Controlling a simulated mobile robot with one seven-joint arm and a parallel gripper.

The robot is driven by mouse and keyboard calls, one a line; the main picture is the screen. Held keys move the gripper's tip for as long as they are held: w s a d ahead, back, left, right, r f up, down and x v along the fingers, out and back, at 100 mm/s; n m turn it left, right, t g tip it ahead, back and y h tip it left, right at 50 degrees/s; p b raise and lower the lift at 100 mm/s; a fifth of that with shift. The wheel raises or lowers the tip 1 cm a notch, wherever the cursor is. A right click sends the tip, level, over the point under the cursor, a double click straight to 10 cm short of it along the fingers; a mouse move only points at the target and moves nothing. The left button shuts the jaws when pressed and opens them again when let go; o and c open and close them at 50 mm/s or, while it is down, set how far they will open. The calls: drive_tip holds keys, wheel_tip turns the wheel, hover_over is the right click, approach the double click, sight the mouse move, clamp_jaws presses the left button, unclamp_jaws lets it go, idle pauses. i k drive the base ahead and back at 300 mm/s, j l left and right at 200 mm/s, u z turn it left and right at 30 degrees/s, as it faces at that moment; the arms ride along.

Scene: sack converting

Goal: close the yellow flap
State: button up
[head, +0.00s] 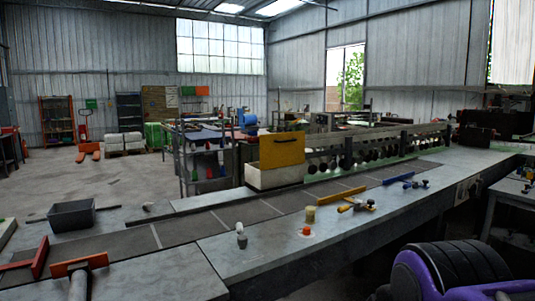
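The yellow flap (282,150) stands upright, slightly tilted, above a cream-white box (275,177). It rises from the far side of the box's top, so the flap is open. The box sits at the far edge of the long grey bench, left of a row of dark round parts. The inside of the box is hidden from this low angle. My gripper is not in view.
The long bench (262,255) carries a dark belt strip (190,229). Open floor lies at left.

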sight(279, 149)
drive_tip(key=i+l+u, duration=0.65)
drive_tip(key=i+l, duration=0.25)
